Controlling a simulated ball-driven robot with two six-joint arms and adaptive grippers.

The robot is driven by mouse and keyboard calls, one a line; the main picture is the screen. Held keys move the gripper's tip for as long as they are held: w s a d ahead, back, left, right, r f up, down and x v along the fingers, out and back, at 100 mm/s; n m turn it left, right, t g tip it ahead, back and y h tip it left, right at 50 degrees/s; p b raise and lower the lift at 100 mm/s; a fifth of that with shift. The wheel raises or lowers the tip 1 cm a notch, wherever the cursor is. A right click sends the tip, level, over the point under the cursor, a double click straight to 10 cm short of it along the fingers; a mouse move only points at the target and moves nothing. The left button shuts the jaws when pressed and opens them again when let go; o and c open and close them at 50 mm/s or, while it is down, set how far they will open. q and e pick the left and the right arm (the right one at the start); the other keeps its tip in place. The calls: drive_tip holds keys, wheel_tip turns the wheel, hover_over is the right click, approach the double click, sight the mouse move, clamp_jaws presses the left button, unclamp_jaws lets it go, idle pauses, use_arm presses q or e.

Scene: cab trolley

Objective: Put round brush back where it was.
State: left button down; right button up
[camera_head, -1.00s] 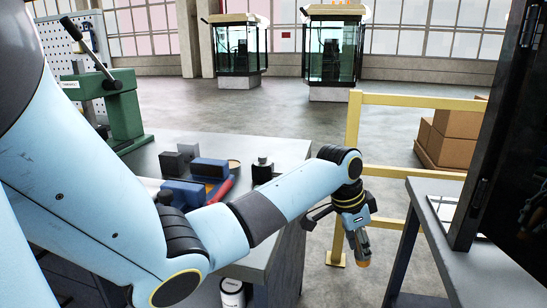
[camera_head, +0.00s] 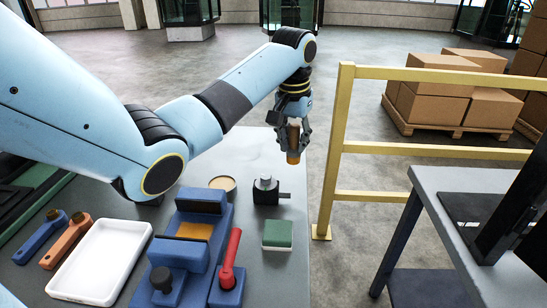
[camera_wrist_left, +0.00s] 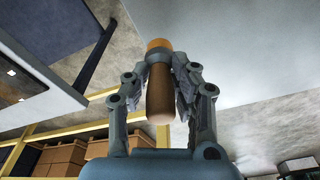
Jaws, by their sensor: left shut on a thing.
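My left gripper (camera_head: 295,128) is shut on the round brush (camera_head: 293,155). In the left wrist view the brush (camera_wrist_left: 160,98) has a brown wooden handle and a grey band. The two fingers of the left gripper (camera_wrist_left: 162,75) close on it from both sides and partly hide it. My right gripper is not in view.
The bench holds a white tray (camera_head: 100,262), a blue fixture (camera_head: 198,215), a red lever (camera_head: 231,255), a green block (camera_head: 277,234) and a black block (camera_head: 267,191). A blue tool (camera_head: 40,237) and an orange tool (camera_head: 67,240) lie left. A yellow railing (camera_head: 440,151) stands right.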

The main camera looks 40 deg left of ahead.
use_arm(q)
drive_tip(key=shift+s+a+f+p, duration=0.1)
drive_tip(key=shift+s+a+f, duration=0.15)
drive_tip(key=shift+a+f, duration=0.7)
drive_tip(key=shift+s+a+f+p, duration=0.1)
drive_tip(key=shift+s+a+f, duration=0.3)
drive_tip(key=shift+f, duration=0.95)
drive_tip(key=shift+s+a+f+p, duration=0.1)
drive_tip(key=shift+a+f, duration=0.75)
drive_tip(key=shift+f, duration=0.3)
drive_tip(key=c, duration=1.1)
unclamp_jaws()
drive_tip(key=shift+f, duration=0.1)
wheel_tip(320, 180, up, 12)
drive_tip(key=s, duration=0.1)
drive_tip(key=shift+s+d, duration=0.25)
drive_tip(key=shift+d, duration=0.05)
